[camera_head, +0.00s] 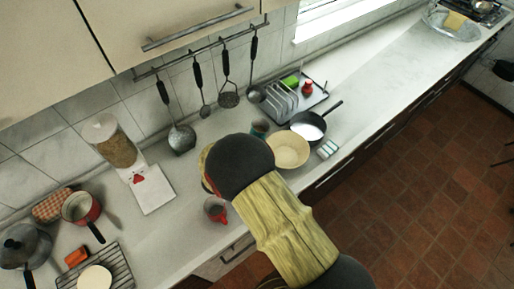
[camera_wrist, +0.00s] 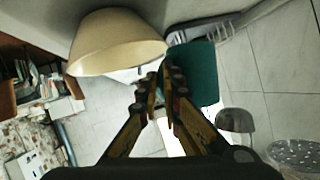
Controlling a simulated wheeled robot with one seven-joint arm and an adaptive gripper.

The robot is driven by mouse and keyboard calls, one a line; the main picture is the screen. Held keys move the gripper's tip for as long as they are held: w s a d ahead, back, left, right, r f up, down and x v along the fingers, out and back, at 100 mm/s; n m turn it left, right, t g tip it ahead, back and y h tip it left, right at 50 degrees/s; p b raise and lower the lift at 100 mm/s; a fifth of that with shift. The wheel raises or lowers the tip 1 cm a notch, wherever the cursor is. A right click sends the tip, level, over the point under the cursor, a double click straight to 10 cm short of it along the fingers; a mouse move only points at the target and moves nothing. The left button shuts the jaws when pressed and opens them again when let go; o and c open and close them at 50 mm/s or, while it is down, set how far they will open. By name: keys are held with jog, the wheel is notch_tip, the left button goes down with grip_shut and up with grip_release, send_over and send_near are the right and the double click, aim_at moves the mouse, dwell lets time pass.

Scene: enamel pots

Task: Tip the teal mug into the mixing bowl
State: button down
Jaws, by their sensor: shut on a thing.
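The teal mug (camera_wrist: 203,72) is at the fingertips of my gripper (camera_wrist: 165,85) in the wrist view. The two fingers are shut on its near edge. In the head view the mug (camera_head: 260,128) shows just beyond my arm, behind and left of the bowl. Whether it touches the counter I cannot tell. The mixing bowl (camera_head: 288,151) is cream and stands on the counter right of my arm. In the wrist view the bowl (camera_wrist: 115,42) is left of the mug, close beside it. My arm hides my gripper in the head view. The mug's contents are not visible.
A dark pan (camera_head: 308,126) stands just right of the bowl, with a dish rack (camera_head: 283,101) behind. A red mug (camera_head: 215,210) is left of my arm. Utensils hang from a wall rail (camera_head: 205,47). The counter's far right stretch (camera_head: 385,65) is clear.

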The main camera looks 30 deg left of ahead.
jog(key=shift+w+d+r+m+g+y+b, duration=0.1)
jog(key=shift+d+r+m+g+y+b, duration=0.05)
jog(key=shift+d+m+y+b, duration=0.25)
jog(key=shift+w+d+r+m+g+y+b, duration=0.1)
jog(key=shift+d+r+m+g+y+b, duration=0.05)
jog(key=shift+d+m+y+b, duration=0.25)
jog(key=shift+d+r+m+b, duration=0.1)
jog(key=shift+d+m+b, duration=0.25)
jog(key=shift+b, duration=0.3)
jog(key=shift+w+d+f+m+g+y+b, duration=0.15)
jog(key=shift+d+f+m+g+y+b, duration=0.3)
jog(key=shift+b, duration=1.3)
jog(key=shift+d+f+m+y+b, duration=0.1)
jog(key=shift+f+m+y+b, duration=0.6)
jog(key=shift+b, duration=1.45)
jog(key=shift+r+m+y+b, duration=0.45)
jog(key=shift+y+b, duration=0.1)
jog(key=shift+b, duration=1.25)
jog(key=shift+a+f+m+y+b, duration=0.2)
jog(key=shift+f+m+y+b, duration=0.35)
jog(key=shift+b, duration=3.05)
